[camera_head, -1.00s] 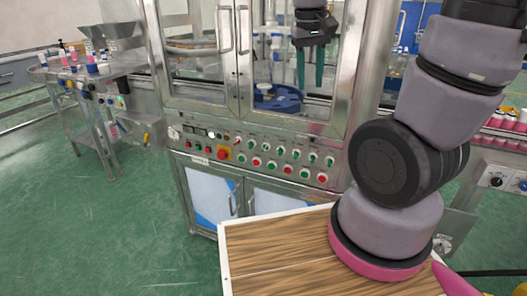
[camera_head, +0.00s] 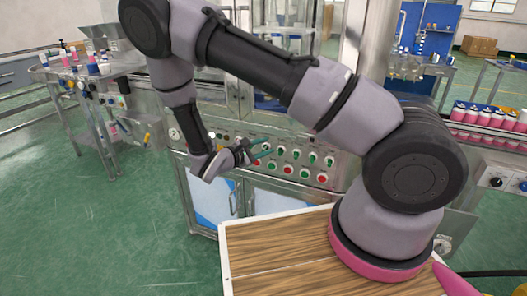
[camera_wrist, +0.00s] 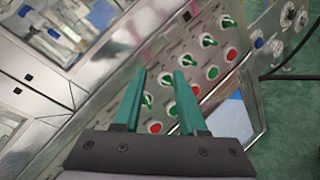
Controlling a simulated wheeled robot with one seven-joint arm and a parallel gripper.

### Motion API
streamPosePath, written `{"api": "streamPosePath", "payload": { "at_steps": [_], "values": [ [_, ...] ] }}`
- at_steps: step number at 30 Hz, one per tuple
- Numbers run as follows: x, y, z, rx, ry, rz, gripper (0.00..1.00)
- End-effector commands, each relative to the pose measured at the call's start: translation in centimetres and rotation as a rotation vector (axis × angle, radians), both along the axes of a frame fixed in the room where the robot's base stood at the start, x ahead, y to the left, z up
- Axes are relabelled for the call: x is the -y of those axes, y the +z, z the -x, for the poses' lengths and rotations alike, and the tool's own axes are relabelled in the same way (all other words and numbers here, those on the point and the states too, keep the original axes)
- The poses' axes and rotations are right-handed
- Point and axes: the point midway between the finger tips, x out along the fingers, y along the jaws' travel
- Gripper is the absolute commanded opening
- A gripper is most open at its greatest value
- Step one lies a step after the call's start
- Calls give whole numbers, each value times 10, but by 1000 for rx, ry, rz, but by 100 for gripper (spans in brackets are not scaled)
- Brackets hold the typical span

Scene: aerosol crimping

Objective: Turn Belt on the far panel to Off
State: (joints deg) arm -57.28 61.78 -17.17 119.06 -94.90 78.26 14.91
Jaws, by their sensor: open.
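The steel cabinet's front panel (camera_head: 318,178) carries green rotary switches above red buttons, and its labels are too small to read. I cannot tell which control is Belt. My gripper (camera_head: 262,152) is open and empty in front of this panel, around the left part of the green switches. In the wrist view my gripper (camera_wrist: 157,80) has its two teal fingers apart, pointing across the panel. A green switch (camera_wrist: 165,78) shows between the fingertips; contact cannot be told. More green switches (camera_wrist: 208,41) and red buttons (camera_wrist: 231,54) lie beyond to the upper right.
A smaller control box with a black knob (camera_head: 496,182) stands at the right, below a conveyor with pink-and-white cans (camera_head: 487,116). A conveyor table with controls (camera_head: 97,86) stands at the left. A wooden-topped surface (camera_head: 275,255) lies in front. Green floor is clear at left.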

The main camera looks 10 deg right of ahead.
Motion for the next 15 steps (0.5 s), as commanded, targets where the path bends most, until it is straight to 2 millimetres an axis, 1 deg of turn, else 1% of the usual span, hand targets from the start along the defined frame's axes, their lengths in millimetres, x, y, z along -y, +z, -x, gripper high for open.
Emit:
{"api": "streamPosePath", "payload": {
  "at_steps": [1,3,6,9,11,15],
  "values": [
    [-9,-17,-2,-12,76,61,41],
    [-21,-35,-5,-20,172,129,41],
    [-34,-56,-8,-28,281,201,41],
    [-43,-68,-9,-33,348,243,41],
    [-45,-73,-9,-35,369,256,41],
    [-41,-75,-17,-36,381,263,41]
  ]
}}
